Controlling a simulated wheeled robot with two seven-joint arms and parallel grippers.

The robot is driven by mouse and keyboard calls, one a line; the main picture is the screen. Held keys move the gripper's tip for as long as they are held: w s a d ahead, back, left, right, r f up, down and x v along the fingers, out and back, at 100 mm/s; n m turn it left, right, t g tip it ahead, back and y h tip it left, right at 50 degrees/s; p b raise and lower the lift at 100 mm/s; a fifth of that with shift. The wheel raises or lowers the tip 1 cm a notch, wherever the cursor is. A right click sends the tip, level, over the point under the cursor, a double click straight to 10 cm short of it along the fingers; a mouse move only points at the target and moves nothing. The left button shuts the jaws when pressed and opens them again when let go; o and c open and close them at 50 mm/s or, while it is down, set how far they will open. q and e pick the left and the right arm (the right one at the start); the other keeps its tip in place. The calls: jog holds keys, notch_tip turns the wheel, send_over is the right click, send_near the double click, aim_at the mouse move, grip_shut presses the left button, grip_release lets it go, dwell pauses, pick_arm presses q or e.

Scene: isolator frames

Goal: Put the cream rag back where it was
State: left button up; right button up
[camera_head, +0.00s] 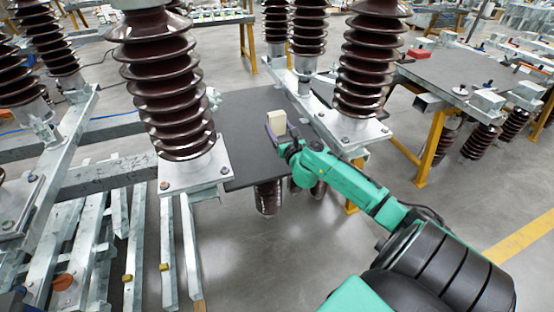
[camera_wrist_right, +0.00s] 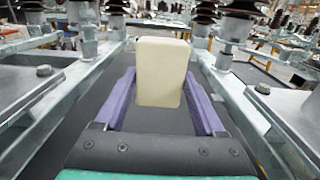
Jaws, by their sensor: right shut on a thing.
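The cream rag (camera_wrist_right: 160,72) shows as a cream block between the two purple fingers of my right gripper (camera_wrist_right: 160,102) in the right wrist view. The fingers are shut on its sides. In the head view the cream rag (camera_head: 277,122) stands upright at the tip of my green right arm, with the right gripper (camera_head: 276,133) around its lower part. It appears over the dark mat-like tabletop (camera_head: 245,108) between the insulator columns. I cannot tell whether the rag touches that surface. My left gripper is not in view.
A large brown insulator (camera_head: 165,85) on a metal plate stands left of my gripper, and another insulator (camera_head: 366,65) stands to the right. Metal rails run along both sides of the dark surface. A second table (camera_head: 465,75) with parts is at the right. Open floor lies in front.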

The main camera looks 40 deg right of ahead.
aim_at(279, 163)
notch_tip(279, 163, down, 12)
jog(key=b, duration=0.5)
jog(key=shift+f+b, duration=0.15)
jog(key=shift+b, duration=0.2)
jog(key=o, duration=1.2)
jog(key=shift+c, duration=0.2)
